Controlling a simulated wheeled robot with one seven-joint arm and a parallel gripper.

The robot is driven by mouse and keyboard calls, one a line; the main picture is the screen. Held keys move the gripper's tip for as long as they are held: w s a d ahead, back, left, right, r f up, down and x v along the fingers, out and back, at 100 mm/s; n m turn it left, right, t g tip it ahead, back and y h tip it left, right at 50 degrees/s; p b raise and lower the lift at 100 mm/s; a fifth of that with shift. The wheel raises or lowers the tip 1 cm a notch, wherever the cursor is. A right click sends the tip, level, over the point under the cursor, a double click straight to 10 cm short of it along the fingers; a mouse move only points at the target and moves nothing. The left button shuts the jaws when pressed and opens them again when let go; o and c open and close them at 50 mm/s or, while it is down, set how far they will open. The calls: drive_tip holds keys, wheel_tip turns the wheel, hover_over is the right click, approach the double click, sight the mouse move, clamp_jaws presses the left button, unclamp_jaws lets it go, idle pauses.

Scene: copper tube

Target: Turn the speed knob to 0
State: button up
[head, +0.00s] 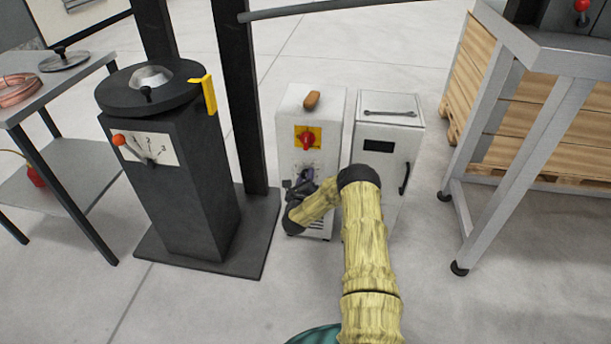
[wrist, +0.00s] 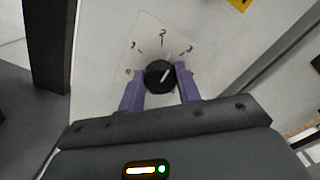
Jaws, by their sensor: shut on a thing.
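The speed knob (wrist: 157,82) is a round black knob with a white pointer line, seen in the wrist view on a white dial plate (wrist: 150,38) marked 0, 1, 2, 3. Its line points up and right, between the 2 and the 3. My gripper (wrist: 161,80) is shut on the knob, with one purple finger on each side of it. In the head view my gripper (head: 303,182) is at the front of a white cabinet (head: 293,108) and hides the knob there.
A red switch on a yellow plate (head: 315,130) sits above my gripper on the cabinet. A second white cabinet (head: 395,165) stands close on the right. A dark pedestal (head: 180,205) with a red-tipped lever (head: 119,140) stands left. A grey table (head: 560,62) is at the right.

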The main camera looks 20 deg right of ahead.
drive_tip(key=n+p, duration=0.1)
drive_tip(key=n, duration=0.2)
drive_tip(key=shift+r+n, duration=0.1)
drive_tip(key=shift+n, duration=0.2)
drive_tip(key=n+p, duration=0.1)
drive_tip(key=n, duration=0.2)
drive_tip(key=shift+n, duration=0.3)
drive_tip(key=n+p, duration=0.1)
drive_tip(key=n, duration=0.2)
drive_tip(key=shift+a+n, duration=0.1)
drive_tip(key=shift+n, duration=0.3)
drive_tip(key=n, duration=0.1)
drive_tip(key=n+p, duration=0.1)
drive_tip(key=n, duration=0.1)
drive_tip(key=shift+f+n, duration=0.2)
drive_tip(key=shift+n, duration=0.1)
drive_tip(key=n, duration=0.5)
drive_tip(key=shift+f+p, duration=0.1)
drive_tip(key=shift+p, duration=0.2)
drive_tip(key=n, duration=0.5)
